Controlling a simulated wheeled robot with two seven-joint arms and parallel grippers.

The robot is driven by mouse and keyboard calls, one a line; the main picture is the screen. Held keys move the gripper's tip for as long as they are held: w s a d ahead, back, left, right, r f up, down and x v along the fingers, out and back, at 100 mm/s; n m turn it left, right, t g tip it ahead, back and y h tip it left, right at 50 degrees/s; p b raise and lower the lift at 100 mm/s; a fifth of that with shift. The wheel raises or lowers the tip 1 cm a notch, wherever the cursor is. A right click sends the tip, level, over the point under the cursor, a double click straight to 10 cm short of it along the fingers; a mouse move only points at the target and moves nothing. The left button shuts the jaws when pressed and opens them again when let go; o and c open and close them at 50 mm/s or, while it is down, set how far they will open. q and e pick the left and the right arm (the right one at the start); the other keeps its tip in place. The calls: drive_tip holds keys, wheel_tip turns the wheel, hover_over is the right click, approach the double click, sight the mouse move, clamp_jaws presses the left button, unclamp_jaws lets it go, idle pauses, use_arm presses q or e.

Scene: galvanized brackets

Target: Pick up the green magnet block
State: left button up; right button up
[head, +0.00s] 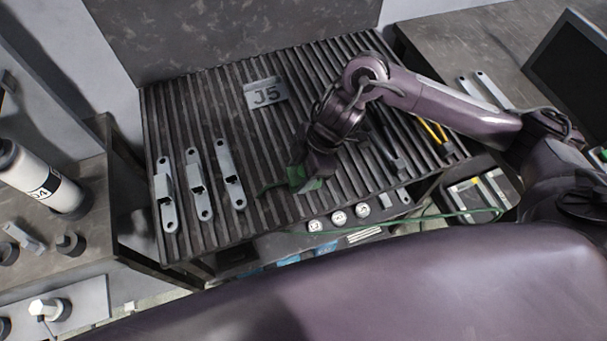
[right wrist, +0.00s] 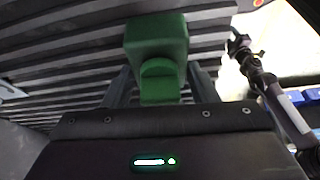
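The green magnet block (head: 297,175) sits on the dark ribbed bench top near its front edge, partly hidden by my right gripper in the head view. In the right wrist view the green block (right wrist: 157,42) is straight ahead, with a rounded knob on its near side. My right gripper (head: 310,168) is right at the block. In the right wrist view its two fingers (right wrist: 160,84) stand apart, one on each side of the knob, with a slim gap showing. My left gripper is not in view.
Several galvanized brackets (head: 228,175) lie on the ribbed bench (head: 270,140) to the left. A plate marked J5 (head: 265,93) lies behind. Yellow-handled pliers (head: 436,135) are at the right. Round gauges (head: 339,218) sit below the front edge. A white cylinder (head: 30,172) stands far left.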

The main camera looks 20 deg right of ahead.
drive_tip(key=c, duration=1)
drive_tip(key=shift+w, duration=0.1)
drive_tip(key=shift+r, duration=0.2)
